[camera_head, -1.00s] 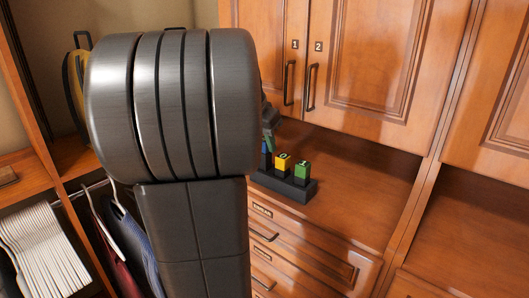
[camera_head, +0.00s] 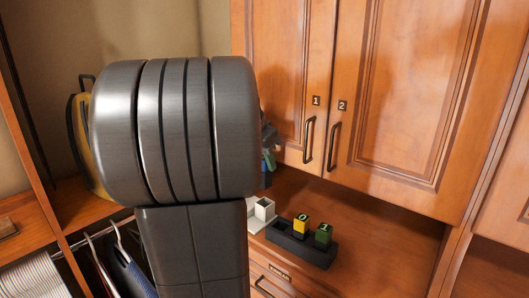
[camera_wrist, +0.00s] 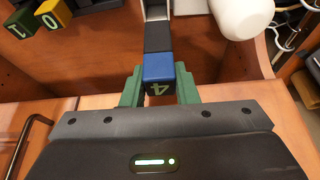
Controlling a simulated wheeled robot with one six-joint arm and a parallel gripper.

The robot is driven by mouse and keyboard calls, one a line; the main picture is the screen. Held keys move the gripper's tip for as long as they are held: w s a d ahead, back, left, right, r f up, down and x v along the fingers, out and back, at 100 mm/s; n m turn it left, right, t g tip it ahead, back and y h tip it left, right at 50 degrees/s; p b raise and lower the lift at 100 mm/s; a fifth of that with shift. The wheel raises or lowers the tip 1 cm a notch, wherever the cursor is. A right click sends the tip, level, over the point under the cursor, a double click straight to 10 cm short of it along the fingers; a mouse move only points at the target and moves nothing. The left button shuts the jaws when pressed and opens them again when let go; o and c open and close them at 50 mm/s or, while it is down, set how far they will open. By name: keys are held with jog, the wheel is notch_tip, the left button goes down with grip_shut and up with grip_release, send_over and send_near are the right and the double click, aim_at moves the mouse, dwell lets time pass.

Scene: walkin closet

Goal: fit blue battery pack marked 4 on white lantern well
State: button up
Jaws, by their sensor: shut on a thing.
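The blue battery pack (camera_wrist: 160,70) with a 4 on its face is between the green fingers of my gripper (camera_wrist: 160,88) in the wrist view. Its dark lower body points away from the wrist camera. Just beyond it is a pale, square-sided part (camera_wrist: 154,9), seemingly of the white lantern well; I cannot tell whether they touch. In the head view, the white well (camera_head: 263,211) stands on the counter, partly hidden by my arm. The blue pack (camera_head: 263,181) shows above and behind it, close to my mostly hidden gripper (camera_head: 268,160).
A dark rack (camera_head: 318,254) beside the well holds a yellow pack marked 0 (camera_head: 301,225) and a green pack marked 1 (camera_head: 323,235), with empty room at its left. A rounded white object (camera_wrist: 243,16) is near the pack. Cabinet doors (camera_head: 400,100) rise behind; counter is free to the right.

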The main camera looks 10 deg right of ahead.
aim_at(265, 187)
jog(key=shift+s+f+b, duration=0.15)
jog(key=shift+f+b, duration=0.6)
jog(key=shift+f, duration=0.05)
jog(key=shift+f+b, duration=0.9)
jog(key=shift+f, duration=0.25)
jog(key=shift+f, duration=0.2)
jog(key=shift+f+b, duration=0.6)
jog(key=shift+f, duration=0.15)
jog(key=shift+f, duration=0.3)
jog(key=shift+f+b, duration=0.7)
jog(key=shift+f, duration=0.15)
dwell(0.5)
jog(key=shift+f+b, duration=0.65)
jog(key=shift+f, duration=0.1)
